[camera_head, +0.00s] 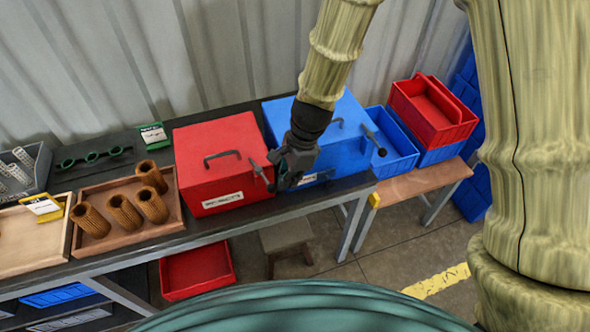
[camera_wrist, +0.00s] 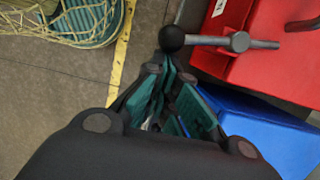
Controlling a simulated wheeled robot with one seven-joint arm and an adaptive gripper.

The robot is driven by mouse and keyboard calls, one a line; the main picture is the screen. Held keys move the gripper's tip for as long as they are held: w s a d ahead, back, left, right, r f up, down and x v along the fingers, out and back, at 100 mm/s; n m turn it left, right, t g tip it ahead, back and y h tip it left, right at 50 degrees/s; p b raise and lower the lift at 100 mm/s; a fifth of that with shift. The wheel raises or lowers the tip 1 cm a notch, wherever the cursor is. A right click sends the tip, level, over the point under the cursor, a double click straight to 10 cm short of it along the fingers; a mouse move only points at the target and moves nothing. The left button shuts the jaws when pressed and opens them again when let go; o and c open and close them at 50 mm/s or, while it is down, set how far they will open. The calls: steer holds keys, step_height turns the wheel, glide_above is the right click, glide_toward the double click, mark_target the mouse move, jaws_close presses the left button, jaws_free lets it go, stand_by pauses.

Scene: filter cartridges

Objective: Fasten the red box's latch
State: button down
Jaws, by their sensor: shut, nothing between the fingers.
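The red box (camera_head: 225,150) stands on the dark bench with its lid down and a dark handle on top. Its latch (camera_head: 259,171) is a grey lever on the right side. In the wrist view the latch lever (camera_wrist: 215,41) sticks out from the red box (camera_wrist: 260,60) and ends in a black ball knob (camera_wrist: 171,39). My gripper (camera_head: 284,182) is shut and empty, just right of the latch, in front of the blue box. In the wrist view its fingertips (camera_wrist: 172,75) are close to the knob; I cannot tell whether they touch it.
A closed blue box (camera_head: 345,135) with a similar lever stands right beside the red box. A wooden tray (camera_head: 160,222) with several brown cartridges lies to the left. Blue and red bins (camera_head: 432,112) stand on a lower table at the right. Open floor lies in front.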

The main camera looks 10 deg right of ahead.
steer(key=shift+s+a+m+p, duration=0.5)
steer(key=shift+s+a+m, duration=0.2)
steer(key=shift+s, duration=0.1)
stand_by(0.4)
steer(key=p+v, duration=0.8)
steer(key=v, duration=0.2)
steer(key=shift+s+p, duration=0.3)
stand_by(0.4)
